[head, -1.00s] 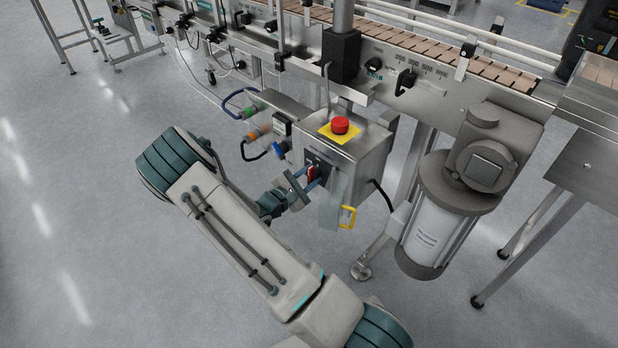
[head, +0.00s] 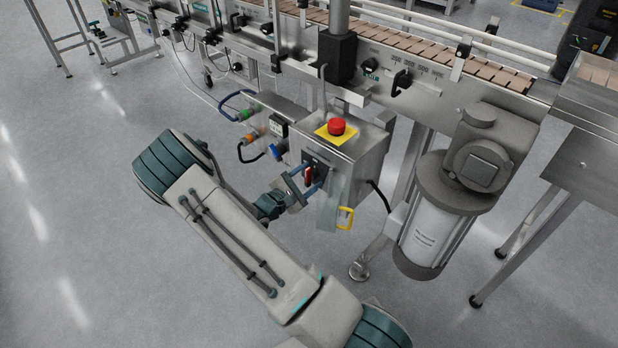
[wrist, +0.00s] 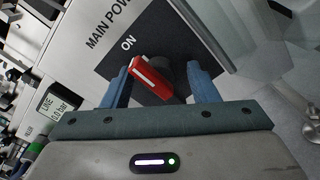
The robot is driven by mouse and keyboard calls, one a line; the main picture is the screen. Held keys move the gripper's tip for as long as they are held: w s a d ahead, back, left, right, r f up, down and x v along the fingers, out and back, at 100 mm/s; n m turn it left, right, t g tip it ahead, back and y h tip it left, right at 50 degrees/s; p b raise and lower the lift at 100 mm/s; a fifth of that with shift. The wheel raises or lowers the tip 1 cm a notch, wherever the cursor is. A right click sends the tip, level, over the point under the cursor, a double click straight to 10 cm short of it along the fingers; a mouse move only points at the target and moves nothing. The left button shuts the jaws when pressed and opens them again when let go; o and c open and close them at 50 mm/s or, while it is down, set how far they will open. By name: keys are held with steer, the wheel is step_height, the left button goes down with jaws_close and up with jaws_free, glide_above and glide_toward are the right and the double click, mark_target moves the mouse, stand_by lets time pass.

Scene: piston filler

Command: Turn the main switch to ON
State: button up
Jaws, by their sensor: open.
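The main switch is a red handle (wrist: 150,80) with a white stripe, on a black plate (wrist: 185,30) that reads ON, beside the words MAIN POWER. In the wrist view the handle is tilted from the ON mark, and its lower end lies between my gripper's fingers. My gripper (wrist: 160,88) is open, one blue finger on each side of the handle, with gaps visible. In the head view the red handle (head: 308,174) sits on the front of the steel control box (head: 358,160), with my gripper (head: 307,186) right at it.
A red emergency button (head: 337,126) on a yellow plate tops the box. A yellow padlock-like piece (head: 345,217) hangs below. Hoses and a gauge unit (head: 278,128) are left of the box. A motor cylinder (head: 437,225) stands right. The conveyor (head: 420,50) runs behind.

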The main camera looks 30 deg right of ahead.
steer(key=p+v, duration=0.2)
steer(key=v, duration=1.1)
steer(key=shift+a, duration=0.25)
steer(key=shift+s, duration=0.1)
steer(key=s+d+r+m+g+y+p, duration=0.1)
steer(key=s+r+m+g+y+p, duration=0.4)
steer(key=r, duration=0.7)
steer(key=s+d+r+m+g+y+p, duration=0.3)
steer(key=s+r+p, duration=0.35)
steer(key=r, duration=0.55)
steer(key=s+a+r+m+t+y+p, duration=0.1)
steer(key=s+a+r+m+y+p, duration=0.1)
steer(key=r, duration=0.6)
steer(key=s+a+r+m+t+y+p, duration=0.2)
steer(key=s+r+y+p, duration=0.1)
steer(key=r+p, duration=0.4)
steer(key=s+a+r+m+t+y+p, duration=0.1)
steer(key=s+a+r+m+y+p, duration=0.1)
steer(key=r, duration=0.7)
steer(key=s+a+y+p, duration=0.1)
steer(key=y+p, duration=0.1)
steer(key=shift+s+r+t+p, duration=0.15)
steer(key=shift+s+t+p, duration=0.15)
steer(key=shift+a, duration=0.1)
